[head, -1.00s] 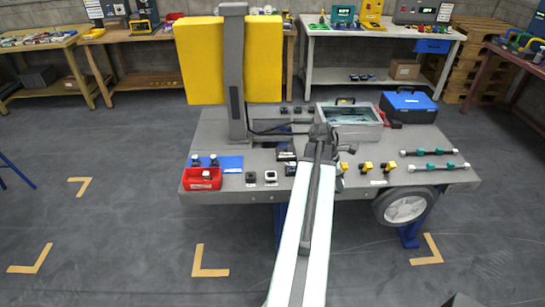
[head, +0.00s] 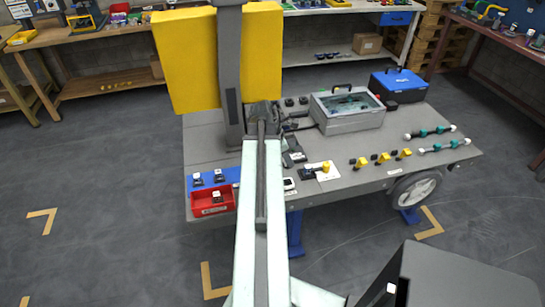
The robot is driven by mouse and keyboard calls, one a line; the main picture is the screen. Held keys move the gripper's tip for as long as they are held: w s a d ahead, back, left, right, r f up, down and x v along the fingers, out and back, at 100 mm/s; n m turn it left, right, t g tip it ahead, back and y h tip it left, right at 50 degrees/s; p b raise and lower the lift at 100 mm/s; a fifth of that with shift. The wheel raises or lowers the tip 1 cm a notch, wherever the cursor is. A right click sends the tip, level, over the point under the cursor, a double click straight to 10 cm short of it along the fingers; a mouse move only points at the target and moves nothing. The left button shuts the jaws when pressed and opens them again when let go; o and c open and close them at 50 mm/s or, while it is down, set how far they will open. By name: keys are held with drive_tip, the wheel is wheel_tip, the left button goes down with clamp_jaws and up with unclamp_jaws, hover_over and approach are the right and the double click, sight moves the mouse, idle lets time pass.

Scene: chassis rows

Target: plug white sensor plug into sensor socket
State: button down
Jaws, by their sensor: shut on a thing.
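My gripper (head: 263,108) is at the far end of my outstretched arm, beside the foot of the grey post. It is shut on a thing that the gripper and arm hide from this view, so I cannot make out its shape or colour. I cannot pick out the sensor socket for sure. Small dark blocks (head: 296,101) sit on the cart top just right of my gripper, and a dark part (head: 294,155) lies nearer, right of my arm. I cannot tell whether the held thing touches anything.
The grey post (head: 231,75) with yellow panels (head: 186,62) rises close to my gripper. A grey glass-topped case (head: 348,118) and a blue toolbox (head: 399,86) stand right.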

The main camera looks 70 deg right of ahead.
drive_tip(key=shift+s, duration=0.3)
wheel_tip(320, 180, down, 3)
drive_tip(key=b, duration=0.3)
drive_tip(key=shift+w, duration=0.15)
drive_tip(key=shift+r, duration=0.15)
wheel_tip(320, 180, down, 5)
drive_tip(key=b, duration=0.4)
drive_tip(key=shift+r, duration=0.2)
drive_tip(key=shift+f+b, duration=1.3)
drive_tip(key=shift+b, duration=0.15)
drive_tip(key=c, duration=1.2)
unclamp_jaws()
drive_tip(key=shift+o, duration=0.2)
drive_tip(key=shift+r, duration=0.15)
